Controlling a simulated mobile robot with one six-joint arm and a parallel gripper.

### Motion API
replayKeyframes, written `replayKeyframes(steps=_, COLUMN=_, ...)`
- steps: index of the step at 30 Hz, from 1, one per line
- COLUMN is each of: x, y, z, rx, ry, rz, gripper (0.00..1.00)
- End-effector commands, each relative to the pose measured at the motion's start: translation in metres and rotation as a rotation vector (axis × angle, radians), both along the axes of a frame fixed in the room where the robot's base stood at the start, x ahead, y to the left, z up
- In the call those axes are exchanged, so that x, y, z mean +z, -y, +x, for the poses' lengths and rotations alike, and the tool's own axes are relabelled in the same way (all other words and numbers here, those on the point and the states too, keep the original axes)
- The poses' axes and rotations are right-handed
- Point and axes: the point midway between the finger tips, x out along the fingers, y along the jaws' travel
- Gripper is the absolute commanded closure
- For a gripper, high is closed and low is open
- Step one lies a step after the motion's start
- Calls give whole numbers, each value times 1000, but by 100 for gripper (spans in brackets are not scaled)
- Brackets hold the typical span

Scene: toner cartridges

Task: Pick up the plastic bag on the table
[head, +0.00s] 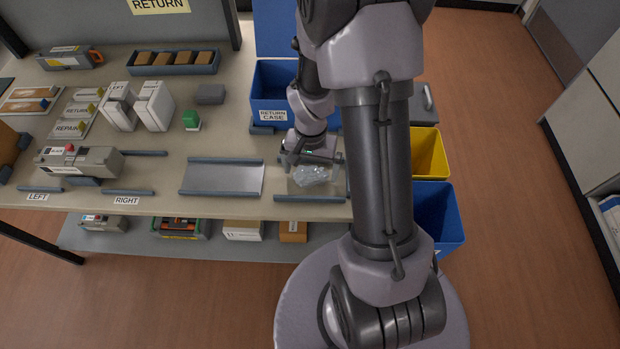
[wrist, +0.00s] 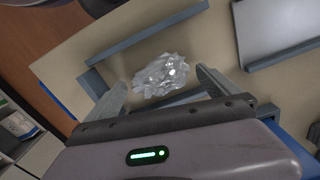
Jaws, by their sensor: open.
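The plastic bag (head: 310,174) is a crumpled, clear, shiny heap on the table, near the right end, between low grey rails. It also shows in the wrist view (wrist: 165,75), ahead of and roughly between my fingers. My gripper (head: 312,157) is above the table at the bag's far side in the head view. In the wrist view its two fingers (wrist: 160,88) are spread wide apart with nothing held. I cannot tell how high the fingertips are above the table.
Low grey rails (wrist: 145,45) border the bag's spot. A pale tray plate (head: 222,179) lies to the left. A blue bin labelled RETURN CASE (head: 268,85) stands behind. Yellow (head: 428,152) and blue (head: 447,215) bins stand right of the table. A cartridge (head: 80,162) sits at left.

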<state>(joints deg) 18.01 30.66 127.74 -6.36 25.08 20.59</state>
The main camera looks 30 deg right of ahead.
Motion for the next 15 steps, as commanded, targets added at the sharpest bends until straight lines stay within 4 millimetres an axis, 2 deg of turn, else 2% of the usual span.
replayKeyframes(steps=1, x=-7, y=0, z=0, rx=0, ry=0, rz=0, gripper=0)
replayKeyframes(steps=6, x=-4, y=0, z=0, rx=0, ry=1, rz=0, gripper=0)
replayKeyframes(steps=12, x=-3, y=0, z=0, rx=1, ry=1, rz=0, gripper=39)
replayKeyframes(steps=15, x=-3, y=0, z=0, rx=1, ry=1, rz=-1, gripper=54)
